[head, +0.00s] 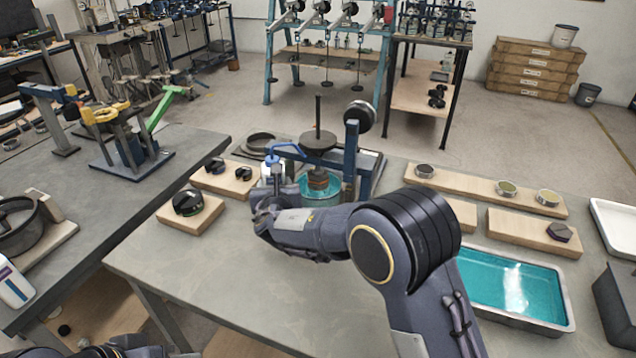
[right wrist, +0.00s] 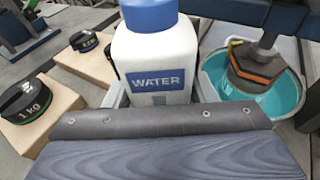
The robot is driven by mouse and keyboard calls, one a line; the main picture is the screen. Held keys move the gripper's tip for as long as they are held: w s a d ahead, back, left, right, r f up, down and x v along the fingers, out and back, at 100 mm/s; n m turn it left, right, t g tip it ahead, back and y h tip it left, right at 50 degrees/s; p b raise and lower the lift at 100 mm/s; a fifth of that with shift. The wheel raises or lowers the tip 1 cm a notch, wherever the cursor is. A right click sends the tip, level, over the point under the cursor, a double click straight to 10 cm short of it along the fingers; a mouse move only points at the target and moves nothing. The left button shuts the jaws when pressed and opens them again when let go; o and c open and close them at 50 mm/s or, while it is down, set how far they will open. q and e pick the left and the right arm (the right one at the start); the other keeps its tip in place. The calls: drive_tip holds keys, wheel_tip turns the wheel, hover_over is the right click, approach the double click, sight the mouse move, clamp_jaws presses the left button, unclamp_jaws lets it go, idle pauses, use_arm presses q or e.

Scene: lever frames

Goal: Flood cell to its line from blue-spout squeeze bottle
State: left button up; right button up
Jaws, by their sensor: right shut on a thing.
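The squeeze bottle (head: 270,174) is white with a blue cap and a bent blue spout (head: 287,148). Its label reads WATER in the right wrist view (right wrist: 153,82). My right gripper (head: 268,196) is shut on the bottle and holds it roughly upright. The cell (head: 334,188) is a round teal-lined cup just right of the bottle, with a stacked sample and loading rod in it. The spout tip points toward the cell. The cell also shows in the right wrist view (right wrist: 292,101), with teal inside; I cannot make out its line. My left gripper is out of view.
A dark blue upright with a black dial (head: 360,115) stands beside the cell. Wooden boards with black weights (head: 188,202) lie to the left. A tray of teal liquid (head: 507,285) and boards with small tins (head: 507,188) are at right. The table's front is clear.

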drive_tip(key=shift+r, duration=0.15)
drive_tip(key=shift+r+p, duration=1.6)
drive_tip(key=shift+r, duration=0.9)
drive_tip(key=shift+f, duration=0.1)
